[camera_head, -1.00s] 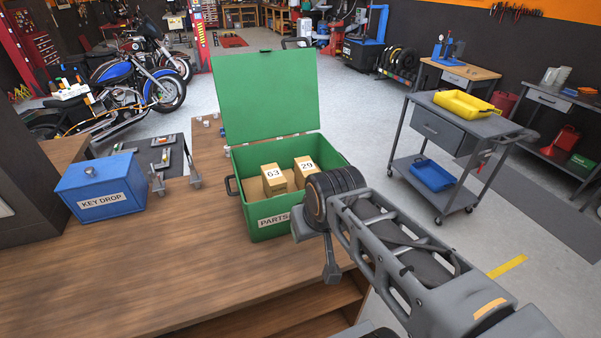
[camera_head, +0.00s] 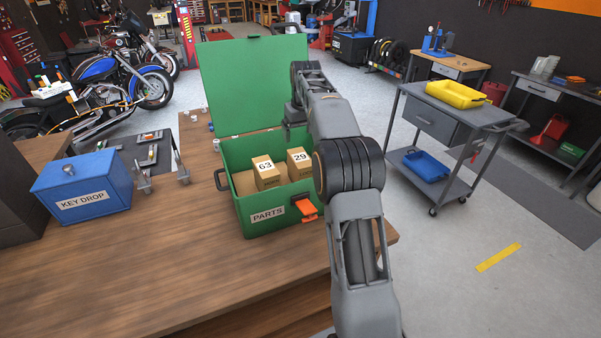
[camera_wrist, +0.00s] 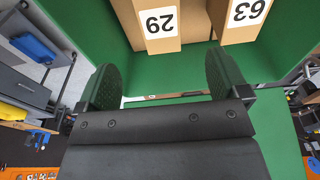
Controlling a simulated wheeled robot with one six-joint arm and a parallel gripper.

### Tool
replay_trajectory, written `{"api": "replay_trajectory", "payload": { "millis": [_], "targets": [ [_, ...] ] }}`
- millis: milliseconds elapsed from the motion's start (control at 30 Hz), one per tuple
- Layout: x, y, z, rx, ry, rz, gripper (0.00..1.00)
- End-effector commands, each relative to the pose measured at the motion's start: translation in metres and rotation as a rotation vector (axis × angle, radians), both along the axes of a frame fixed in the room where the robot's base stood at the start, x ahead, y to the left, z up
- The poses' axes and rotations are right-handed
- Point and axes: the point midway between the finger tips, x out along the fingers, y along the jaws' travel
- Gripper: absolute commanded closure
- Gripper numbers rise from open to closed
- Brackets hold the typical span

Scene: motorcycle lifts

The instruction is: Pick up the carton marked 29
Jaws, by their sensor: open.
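The carton marked 29 (camera_head: 301,167) is a tan box with a white label on top, inside the open green parts box (camera_head: 281,216). It stands to the right of the carton marked 63 (camera_head: 265,177). In the wrist view the carton marked 29 (camera_wrist: 146,28) is at the top centre, beyond my fingertips and apart from them. My gripper (camera_wrist: 160,76) is open with nothing between its two dark fingers. In the head view my arm reaches over the right side of the parts box, and my fingers cannot be made out.
The green lid (camera_head: 250,85) stands raised behind the box. An orange latch (camera_head: 306,209) is on the box front. A blue key drop box (camera_head: 85,190) is at left on the wooden bench (camera_head: 150,270). The bench front is clear. A grey trolley (camera_head: 430,120) stands right.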

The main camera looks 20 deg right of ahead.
Motion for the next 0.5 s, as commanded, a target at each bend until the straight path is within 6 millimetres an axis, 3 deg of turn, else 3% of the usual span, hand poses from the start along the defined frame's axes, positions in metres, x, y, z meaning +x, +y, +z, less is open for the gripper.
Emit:
{"api": "replay_trajectory", "payload": {
  "millis": [300,500],
  "targets": [
    [0.008,-0.002,-0.055,0.002,0.006,0.0,0.07],
    [0.011,-0.002,-0.078,0.001,0.004,-0.001,0.07]
  ]
}}
